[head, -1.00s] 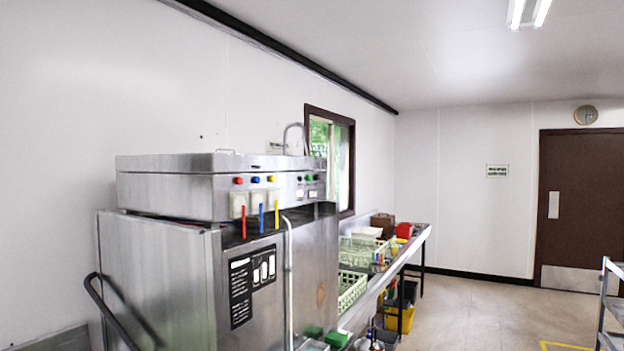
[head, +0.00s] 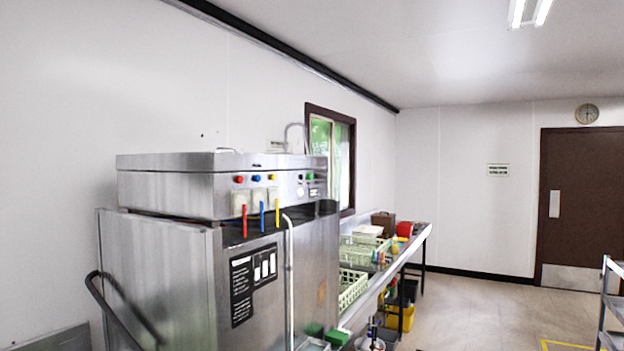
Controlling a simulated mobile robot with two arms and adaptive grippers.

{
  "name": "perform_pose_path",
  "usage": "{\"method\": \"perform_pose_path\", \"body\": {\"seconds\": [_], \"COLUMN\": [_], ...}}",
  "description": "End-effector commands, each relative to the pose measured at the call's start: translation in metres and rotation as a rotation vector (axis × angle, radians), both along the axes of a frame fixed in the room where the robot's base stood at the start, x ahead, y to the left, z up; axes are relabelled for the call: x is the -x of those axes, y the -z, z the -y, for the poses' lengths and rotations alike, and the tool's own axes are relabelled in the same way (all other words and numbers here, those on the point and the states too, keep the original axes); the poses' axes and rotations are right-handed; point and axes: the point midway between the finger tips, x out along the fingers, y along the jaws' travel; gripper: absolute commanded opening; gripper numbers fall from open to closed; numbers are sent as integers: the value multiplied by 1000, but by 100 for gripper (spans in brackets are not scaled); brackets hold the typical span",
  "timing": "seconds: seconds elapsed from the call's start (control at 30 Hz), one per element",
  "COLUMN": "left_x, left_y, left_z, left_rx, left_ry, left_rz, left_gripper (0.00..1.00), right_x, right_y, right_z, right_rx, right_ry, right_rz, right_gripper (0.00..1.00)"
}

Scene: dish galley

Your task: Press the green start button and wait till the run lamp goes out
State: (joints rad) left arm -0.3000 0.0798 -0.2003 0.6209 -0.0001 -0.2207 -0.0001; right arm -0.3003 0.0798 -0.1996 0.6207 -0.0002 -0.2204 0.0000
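The steel dishwashing machine (head: 190,250) stands at the left in the head view. Its upper housing carries a row of small coloured knobs or lamps: red (head: 239,180), blue (head: 256,179) and yellow (head: 271,178). A small green button or lamp (head: 309,178) sits further right on the same front. Which of these is the start button and which the run lamp is too small to tell, and I cannot tell if any is lit. Neither of my grippers is in view.
A long steel table (head: 392,268) runs back from the machine, holding a light green rack (head: 351,288) and boxes. A yellow bin (head: 401,318) is under it. A shelf cart (head: 612,305) stands at the right edge. The floor (head: 470,315) between is clear.

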Motion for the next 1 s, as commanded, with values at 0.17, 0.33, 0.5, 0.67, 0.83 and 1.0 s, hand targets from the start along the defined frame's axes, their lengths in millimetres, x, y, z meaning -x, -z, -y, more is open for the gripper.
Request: {"method": "perform_pose_path", "body": {"seconds": [0.17, 0.33, 0.5, 0.67, 0.83, 1.0], "left_x": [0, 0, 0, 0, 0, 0], "left_y": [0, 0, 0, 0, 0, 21], "left_z": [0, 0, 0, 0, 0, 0], "left_rx": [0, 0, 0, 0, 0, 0], "left_ry": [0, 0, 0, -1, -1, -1], "left_rz": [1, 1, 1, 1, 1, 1], "left_gripper": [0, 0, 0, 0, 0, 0], "right_x": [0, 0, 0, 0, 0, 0], "right_y": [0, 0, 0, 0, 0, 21], "right_z": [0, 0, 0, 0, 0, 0], "right_rx": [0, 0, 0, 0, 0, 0], "right_ry": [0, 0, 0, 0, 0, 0], "right_rz": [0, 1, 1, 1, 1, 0], "right_gripper": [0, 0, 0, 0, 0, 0]}}
